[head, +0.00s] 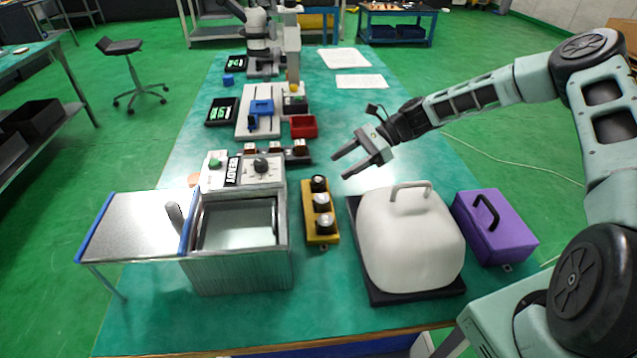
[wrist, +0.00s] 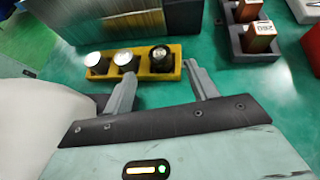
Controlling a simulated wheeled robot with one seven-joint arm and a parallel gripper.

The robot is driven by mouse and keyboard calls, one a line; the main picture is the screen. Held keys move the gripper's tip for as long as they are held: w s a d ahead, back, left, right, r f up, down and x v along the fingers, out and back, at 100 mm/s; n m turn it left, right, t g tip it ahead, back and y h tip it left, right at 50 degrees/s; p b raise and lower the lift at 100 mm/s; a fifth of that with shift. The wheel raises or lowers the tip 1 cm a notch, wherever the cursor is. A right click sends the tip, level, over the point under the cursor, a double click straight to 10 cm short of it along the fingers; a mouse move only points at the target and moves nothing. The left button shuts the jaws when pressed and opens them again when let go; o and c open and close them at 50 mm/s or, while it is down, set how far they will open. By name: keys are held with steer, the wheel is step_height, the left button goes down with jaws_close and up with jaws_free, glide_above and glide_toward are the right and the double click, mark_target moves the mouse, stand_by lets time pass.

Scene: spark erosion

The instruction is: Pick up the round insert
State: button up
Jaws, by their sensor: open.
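A yellow holder (head: 308,213) stands on the green table with three round-topped pieces in a row. Its far piece (head: 318,183) is dark, and its middle piece (head: 321,202) and near piece (head: 325,224) have silvery tops on dark bodies. I cannot tell which one is the round insert. My gripper (head: 340,167) is open and empty, above the table near the holder's far end. In the wrist view, the open fingers (wrist: 160,74) point toward the holder (wrist: 177,68), with its dark piece (wrist: 159,57) seen between them. No piece is held.
A white domed cover (head: 410,240) with a handle and a purple case (head: 493,228) stand right of the holder. A metal tank (head: 240,270) stands left. A dark rack with square-topped blocks (head: 275,148) and a red bin (head: 303,126) lie beyond.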

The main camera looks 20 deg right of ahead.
mark_target(319, 179)
steer(key=shift+p+x, duration=0.65)
steer(key=shift+x, duration=2.75)
steer(key=shift+r, duration=0.1)
jaws_close()
